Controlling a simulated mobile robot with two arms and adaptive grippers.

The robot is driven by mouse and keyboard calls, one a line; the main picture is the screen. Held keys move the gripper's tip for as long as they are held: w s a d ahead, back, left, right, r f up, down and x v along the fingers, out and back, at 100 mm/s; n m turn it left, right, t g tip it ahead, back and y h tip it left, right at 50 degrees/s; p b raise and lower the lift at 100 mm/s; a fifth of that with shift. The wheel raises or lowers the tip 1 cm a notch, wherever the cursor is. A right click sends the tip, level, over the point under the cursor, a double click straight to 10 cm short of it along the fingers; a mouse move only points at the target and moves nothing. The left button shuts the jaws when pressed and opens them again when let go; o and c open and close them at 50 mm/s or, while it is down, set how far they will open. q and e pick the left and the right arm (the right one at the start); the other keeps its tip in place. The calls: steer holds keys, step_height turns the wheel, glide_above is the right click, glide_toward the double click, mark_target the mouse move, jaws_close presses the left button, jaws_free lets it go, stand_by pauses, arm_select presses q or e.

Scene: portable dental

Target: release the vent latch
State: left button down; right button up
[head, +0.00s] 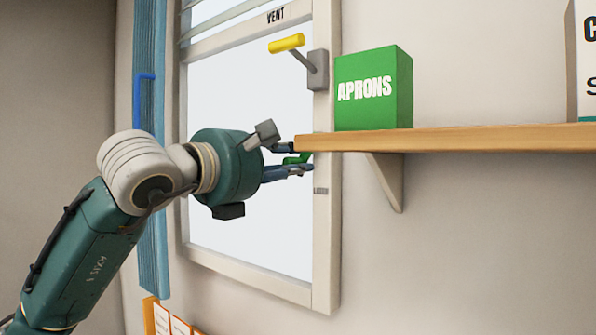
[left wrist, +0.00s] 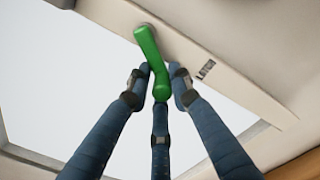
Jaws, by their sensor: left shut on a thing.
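A green handle (head: 296,159) sits on the right side of the window frame, partly hidden by my fingers and the shelf end. In the left wrist view the bent green handle (left wrist: 147,45) runs from the frame down between my fingers. My left gripper (head: 290,162) is shut on its free end; the fingers also show in the left wrist view (left wrist: 160,82). A yellow-ended lever (head: 287,43) stands out from a grey bracket (head: 317,70) higher on the same frame, near the word VENT (head: 275,15). My right gripper is not in view.
A wooden shelf (head: 450,140) ends close to my left gripper, on its right. A green APRONS box (head: 373,88) stands on it, with a white box (head: 584,60) farther right. A blue blind or curtain (head: 150,240) hangs left of the window.

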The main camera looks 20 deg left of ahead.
arm_select(q)
steer(key=m, duration=0.2)
steer(key=shift+w+a+r+m, duration=0.1)
steer(key=shift+w+a+m, duration=0.1)
steer(key=shift+a+m, duration=0.1)
steer(key=shift+w+a+r+m, duration=0.1)
steer(key=shift+r+m, duration=0.05)
steer(key=shift+m, duration=0.35)
steer(key=shift+a+r+m, duration=0.1)
steer(key=shift+m, duration=0.4)
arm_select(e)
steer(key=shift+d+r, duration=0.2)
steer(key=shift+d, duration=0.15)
arm_select(q)
steer(key=c, duration=1.7)
jaws_free()
steer(key=shift+c, duration=0.2)
steer(key=shift+o, duration=0.5)
steer(key=shift+r+p, duration=0.25)
steer(key=shift+p, duration=0.05)
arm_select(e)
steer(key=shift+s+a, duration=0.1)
arm_select(q)
steer(key=shift+a, duration=0.1)
steer(key=v, duration=1.2)
